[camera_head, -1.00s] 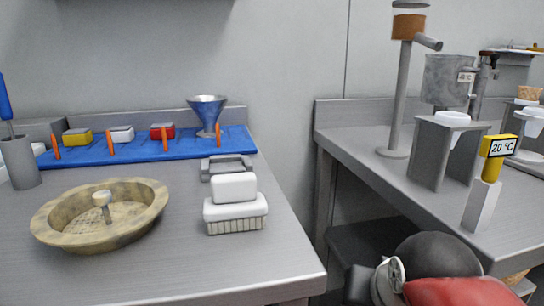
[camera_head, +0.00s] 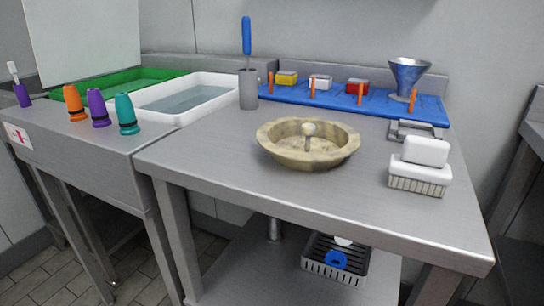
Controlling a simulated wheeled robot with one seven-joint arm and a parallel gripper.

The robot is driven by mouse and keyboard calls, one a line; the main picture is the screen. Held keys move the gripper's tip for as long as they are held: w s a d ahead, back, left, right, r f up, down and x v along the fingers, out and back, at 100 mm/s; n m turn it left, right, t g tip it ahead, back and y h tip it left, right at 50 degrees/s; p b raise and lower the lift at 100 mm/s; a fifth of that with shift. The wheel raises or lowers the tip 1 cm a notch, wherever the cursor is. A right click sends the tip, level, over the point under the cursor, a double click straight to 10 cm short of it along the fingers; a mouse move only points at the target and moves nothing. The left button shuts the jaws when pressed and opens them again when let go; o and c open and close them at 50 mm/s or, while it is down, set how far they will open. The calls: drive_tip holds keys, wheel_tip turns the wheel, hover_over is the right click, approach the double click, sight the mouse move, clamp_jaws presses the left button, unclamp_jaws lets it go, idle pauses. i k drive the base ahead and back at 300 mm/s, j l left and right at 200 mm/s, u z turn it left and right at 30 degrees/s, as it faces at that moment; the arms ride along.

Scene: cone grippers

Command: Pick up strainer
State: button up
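The strainer looks to be the round, shallow, brass-coloured dish (camera_head: 285,152) with an upright knob at its centre.
A white brush (camera_head: 420,178) lies right of the dish, near a grey tray (camera_head: 412,131). Behind are a blue mat (camera_head: 335,100), a metal funnel (camera_head: 408,75) and a holder (camera_head: 249,92). Left are a white basin (camera_head: 222,85) and coloured cones (camera_head: 127,115).

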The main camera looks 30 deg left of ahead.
sight(301, 144)
drive_tip(key=k+l+u, duration=0.1)
drive_tip(key=u, duration=1.25)
drive_tip(key=i, duration=0.25)
drive_tip(key=j+z, duration=0.25)
drive_tip(key=j, duration=1.3)
